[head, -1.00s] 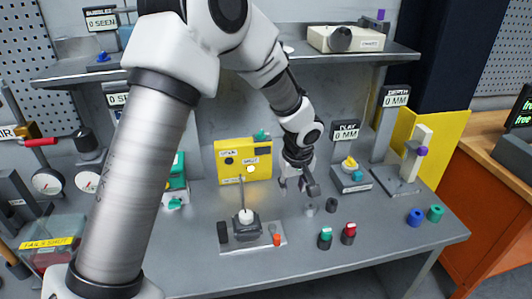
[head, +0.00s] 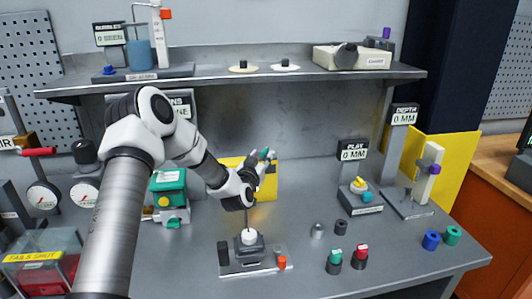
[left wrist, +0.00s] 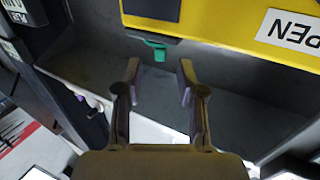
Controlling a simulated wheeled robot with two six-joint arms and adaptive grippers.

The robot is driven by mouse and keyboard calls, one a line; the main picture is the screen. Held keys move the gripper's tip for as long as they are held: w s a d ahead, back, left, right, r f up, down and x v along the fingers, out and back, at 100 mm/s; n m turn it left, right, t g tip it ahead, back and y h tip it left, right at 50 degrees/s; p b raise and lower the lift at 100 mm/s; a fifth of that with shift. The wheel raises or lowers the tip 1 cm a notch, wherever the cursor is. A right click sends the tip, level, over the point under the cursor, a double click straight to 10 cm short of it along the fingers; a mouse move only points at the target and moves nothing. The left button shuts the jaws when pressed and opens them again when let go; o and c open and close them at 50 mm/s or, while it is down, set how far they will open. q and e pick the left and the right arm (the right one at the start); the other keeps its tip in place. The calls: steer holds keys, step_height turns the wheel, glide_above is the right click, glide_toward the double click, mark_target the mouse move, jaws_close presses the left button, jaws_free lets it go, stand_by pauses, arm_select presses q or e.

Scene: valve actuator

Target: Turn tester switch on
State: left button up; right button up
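A yellow box (head: 268,186) stands at the back of the bench, partly hidden behind my left arm. A small green lever (head: 265,153) shows at its top edge; I cannot tell for sure that this is the tester switch. My left gripper (head: 261,172) is at the box, close to the lever. In the left wrist view the two fingers (left wrist: 158,82) are apart with nothing between them. The green lever (left wrist: 155,49) lies just beyond them, at the edge of the yellow box (left wrist: 220,22). Contact is not visible. My right gripper is not in view.
A tester base (head: 225,262) with an upright stem stands in front of the box. A green device (head: 169,189) is to the left. A shelf (head: 300,73) overhangs the back.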

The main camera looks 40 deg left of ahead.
mark_target(266, 149)
arm_select(q)
steer(key=x, duration=0.5)
steer(key=shift+w+a+f+p, duration=0.1)
steer(key=shift+w+a+p, duration=0.1)
steer(key=shift+w+p, duration=0.15)
steer(key=shift+s+d, duration=0.1)
steer(key=shift+c, duration=0.7)
jaws_close()
steer(key=m+t+h+b, duration=0.1)
steer(key=h, duration=0.1)
steer(key=shift+m+h, duration=0.3)
steer(key=shift+m+h+b, duration=0.65)
steer(key=shift+m+h, duration=0.25)
steer(key=shift+h, duration=0.3)
steer(key=shift+o, duration=0.7)
jaws_free()
